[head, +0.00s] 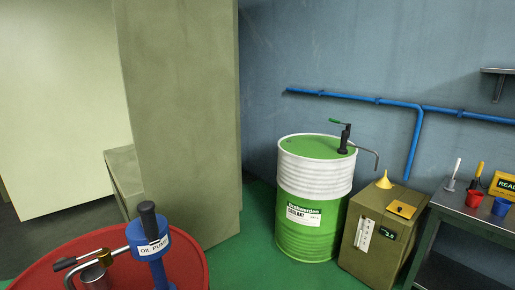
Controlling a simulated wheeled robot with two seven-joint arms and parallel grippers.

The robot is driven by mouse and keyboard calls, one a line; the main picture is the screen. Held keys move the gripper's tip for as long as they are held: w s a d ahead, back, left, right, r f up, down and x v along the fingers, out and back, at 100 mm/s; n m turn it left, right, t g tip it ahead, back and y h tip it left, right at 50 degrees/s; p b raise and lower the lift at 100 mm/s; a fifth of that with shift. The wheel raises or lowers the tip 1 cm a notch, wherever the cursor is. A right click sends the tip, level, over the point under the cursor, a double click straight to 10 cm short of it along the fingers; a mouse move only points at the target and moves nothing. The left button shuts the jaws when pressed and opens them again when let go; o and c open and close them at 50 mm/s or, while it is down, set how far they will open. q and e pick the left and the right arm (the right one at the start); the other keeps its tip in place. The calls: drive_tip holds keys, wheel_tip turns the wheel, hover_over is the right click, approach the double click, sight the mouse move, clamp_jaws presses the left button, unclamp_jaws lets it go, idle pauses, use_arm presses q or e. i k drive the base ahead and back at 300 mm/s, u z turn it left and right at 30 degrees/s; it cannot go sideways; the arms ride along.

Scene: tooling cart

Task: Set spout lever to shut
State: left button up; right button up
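A blue pump labelled "OIL PUMP" (150,240) with an upright black handle (148,220) stands on a red drum (188,262) at the lower left. A pale metal pipe runs left from the pump to a brass-coloured fitting (95,275). I cannot tell which lever setting this is. A green and white coolant drum (305,225) farther back has a dark pump (344,140) with a green-tipped handle (334,121) and a bent grey spout (372,155). Neither gripper shows.
An olive box (365,262) with a yellow funnel (384,181) stands right of the coolant drum. A dark bench (455,212) at the right holds red and blue cups and tools. A greenish pillar (180,110) stands behind the red drum. Green floor between the drums is clear.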

sight(63, 265)
drive_tip(key=u, duration=0.75)
drive_tip(key=k, duration=0.45)
drive_tip(key=u, duration=0.1)
